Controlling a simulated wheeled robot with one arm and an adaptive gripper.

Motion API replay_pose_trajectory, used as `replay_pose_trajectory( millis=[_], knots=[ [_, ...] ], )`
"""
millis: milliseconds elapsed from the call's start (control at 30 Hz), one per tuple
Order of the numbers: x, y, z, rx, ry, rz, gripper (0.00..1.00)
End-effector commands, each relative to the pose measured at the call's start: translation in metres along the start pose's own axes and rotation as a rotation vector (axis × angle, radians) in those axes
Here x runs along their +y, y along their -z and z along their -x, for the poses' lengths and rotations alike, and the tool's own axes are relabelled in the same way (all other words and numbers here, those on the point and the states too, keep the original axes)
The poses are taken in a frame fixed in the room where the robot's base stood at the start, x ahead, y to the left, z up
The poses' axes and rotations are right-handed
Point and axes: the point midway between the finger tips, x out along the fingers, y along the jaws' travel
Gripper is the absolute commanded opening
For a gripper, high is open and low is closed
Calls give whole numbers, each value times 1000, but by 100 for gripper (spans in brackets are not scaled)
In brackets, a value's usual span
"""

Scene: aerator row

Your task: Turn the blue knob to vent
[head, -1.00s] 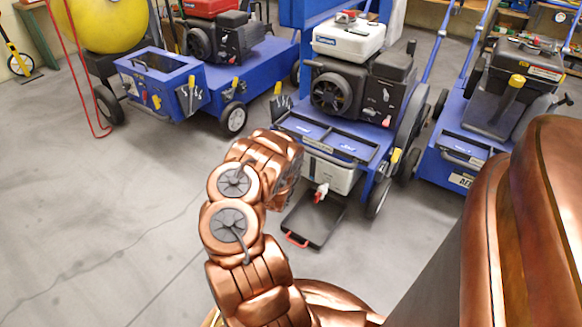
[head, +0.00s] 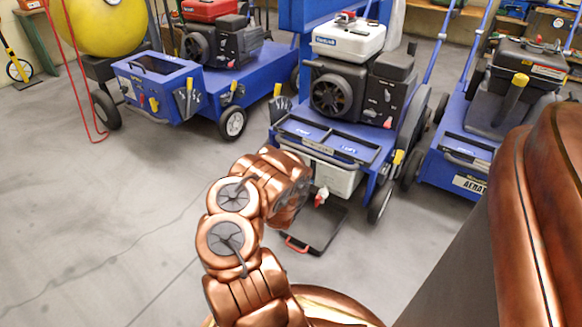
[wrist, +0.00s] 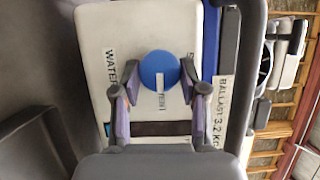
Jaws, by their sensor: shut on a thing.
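The blue knob (wrist: 158,66) is round and sits on a white tank (wrist: 108,90) in the wrist view. A pale strip on the knob points down the picture, toward small lettering that seems to read VENT. WATER is printed to its left, and other lettering to its right is partly hidden. My gripper (wrist: 160,78) has one finger on each side of the knob and is shut on it. In the head view my arm's end bends over in front of the middle blue machine (head: 375,150). The knob and fingertips are hidden there.
A white plate reading BALLAST 3.2 KG (wrist: 222,110) lies just right of the fingers. A white tank with a red tap (head: 321,196) sits low on the middle machine, above a black tray (head: 318,232). Other blue machines stand either side. The floor at left is clear.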

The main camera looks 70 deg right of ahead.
Motion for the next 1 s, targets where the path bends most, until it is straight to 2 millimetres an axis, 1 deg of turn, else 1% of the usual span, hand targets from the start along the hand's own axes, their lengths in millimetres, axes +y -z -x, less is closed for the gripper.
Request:
replay_pose_trajectory(
  millis=[367,400,600,1000],
  knots=[
    [1,0,1,0,-1,-5,8],
    [1,0,1,0,-1,-5,45],
    [1,0,0,0,0,-4,66],
    [1,1,3,1,0,-3,66]
  ],
)
